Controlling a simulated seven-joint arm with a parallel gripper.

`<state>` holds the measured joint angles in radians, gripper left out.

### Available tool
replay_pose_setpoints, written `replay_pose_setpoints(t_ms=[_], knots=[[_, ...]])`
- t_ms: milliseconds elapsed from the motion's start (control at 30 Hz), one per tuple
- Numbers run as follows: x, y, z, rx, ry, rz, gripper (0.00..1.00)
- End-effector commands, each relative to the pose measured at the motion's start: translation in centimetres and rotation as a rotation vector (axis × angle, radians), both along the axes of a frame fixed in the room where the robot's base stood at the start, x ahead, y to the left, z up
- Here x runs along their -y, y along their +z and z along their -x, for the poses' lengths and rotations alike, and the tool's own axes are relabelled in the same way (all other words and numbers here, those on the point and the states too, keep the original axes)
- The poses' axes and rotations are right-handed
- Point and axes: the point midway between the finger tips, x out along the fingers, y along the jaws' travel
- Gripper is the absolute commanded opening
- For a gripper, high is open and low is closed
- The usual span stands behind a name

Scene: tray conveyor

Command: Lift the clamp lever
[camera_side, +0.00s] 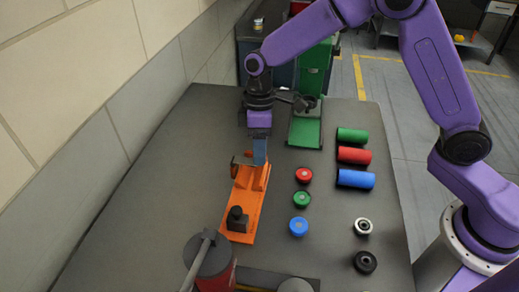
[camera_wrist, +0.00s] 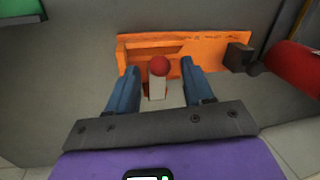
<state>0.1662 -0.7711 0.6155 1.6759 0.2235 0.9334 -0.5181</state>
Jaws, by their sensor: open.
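The clamp is an orange fixture (camera_side: 246,200) on the grey table, with a black block (camera_side: 237,218) at its near end. In the wrist view the orange base (camera_wrist: 215,45) runs across the top, with the black block (camera_wrist: 238,57) at its right. The clamp lever is a pale bar (camera_wrist: 157,89) with a red ball knob (camera_wrist: 159,66). My gripper (camera_side: 256,160) is over the far end of the clamp, pointing down. In the wrist view its blue fingers (camera_wrist: 159,72) are open, one on each side of the lever and knob. I cannot tell whether they touch it.
A red canister with a grey top (camera_side: 214,262) stands near the clamp's near end. A green press (camera_side: 305,125) stands behind. To the right lie green (camera_side: 352,135), red (camera_side: 354,155) and blue (camera_side: 355,179) cylinders and several small round parts. The table's left side is clear.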

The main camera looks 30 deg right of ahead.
Motion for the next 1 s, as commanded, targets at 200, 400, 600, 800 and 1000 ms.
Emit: replay_pose_setpoints(t_ms=[200, 400, 600, 800, 1000], knots=[[-0.07, -0.93, 0.18, 0.0, -0.001, 0.0, 0.51], [-0.08, -0.93, 0.18, 0.0, -0.001, 0.0, 0.51], [-0.08, -0.91, 0.17, 0.0, 0.0, 0.0, 0.0], [-0.11, -0.86, 0.15, -0.003, 0.0, 0.003, 0.0], [-0.37, -0.57, -0.06, -0.036, 0.0, 0.036, 0.0]])
